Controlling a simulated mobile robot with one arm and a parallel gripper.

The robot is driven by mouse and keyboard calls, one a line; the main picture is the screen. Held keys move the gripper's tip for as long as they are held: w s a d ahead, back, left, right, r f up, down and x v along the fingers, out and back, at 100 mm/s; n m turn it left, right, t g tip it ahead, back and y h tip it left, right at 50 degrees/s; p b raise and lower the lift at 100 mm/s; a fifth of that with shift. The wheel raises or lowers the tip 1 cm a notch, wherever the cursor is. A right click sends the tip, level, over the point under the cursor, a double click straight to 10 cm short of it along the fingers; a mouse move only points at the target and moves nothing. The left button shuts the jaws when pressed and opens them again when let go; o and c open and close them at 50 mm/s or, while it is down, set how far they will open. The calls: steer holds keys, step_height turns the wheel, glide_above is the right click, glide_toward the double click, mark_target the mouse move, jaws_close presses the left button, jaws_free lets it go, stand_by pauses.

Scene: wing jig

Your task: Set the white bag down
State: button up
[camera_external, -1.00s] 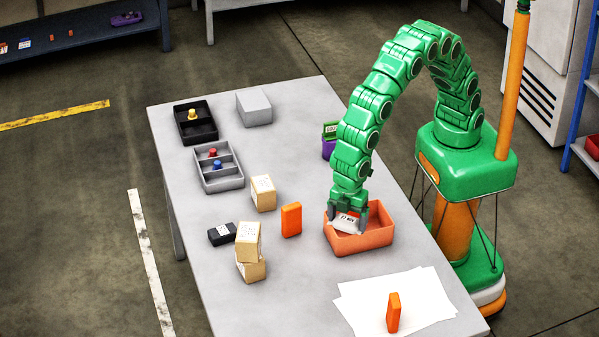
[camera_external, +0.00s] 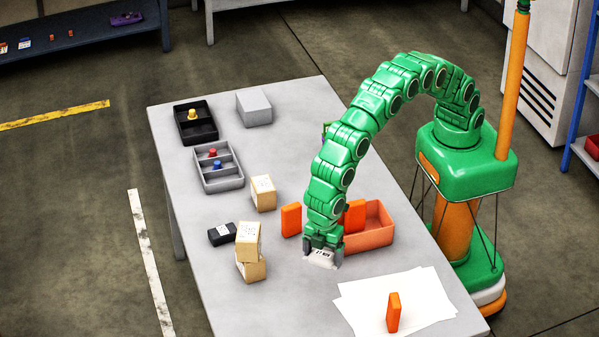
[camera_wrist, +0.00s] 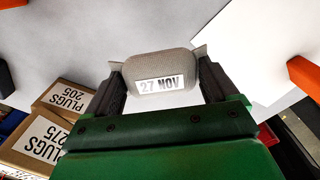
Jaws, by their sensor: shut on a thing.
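The white bag (camera_wrist: 160,66) is greyish, with a "27 NOV" label, and sits between the two fingers of my gripper (camera_wrist: 160,88) in the wrist view. In the external view, my gripper (camera_external: 322,247) points down and is shut on the bag (camera_external: 320,259), just left of and in front of the orange-red bin (camera_external: 375,238). The bag is low over the grey table (camera_external: 290,300). I cannot tell whether its underside touches the table.
An orange block (camera_external: 291,219) stands left of my gripper, and another (camera_external: 355,215) shows at the bin's left side. Stacked cardboard boxes (camera_external: 247,242) and a black box (camera_external: 222,234) are further left. White papers (camera_external: 425,300) hold an orange block (camera_external: 393,312). The table in front is clear.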

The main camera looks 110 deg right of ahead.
mark_target(316, 284)
steer(key=shift+w+a+f, duration=0.35)
steer(key=shift+w+f, duration=0.25)
steer(key=shift+f, duration=0.2)
steer(key=shift+w+a+f, duration=0.3)
steer(key=shift+w+f, duration=0.25)
steer(key=shift+f, duration=1.85)
steer(key=shift+f, duration=0.1)
steer(key=o, duration=0.8)
step_height(316, 284, up, 12)
steer(key=shift+r, duration=0.15)
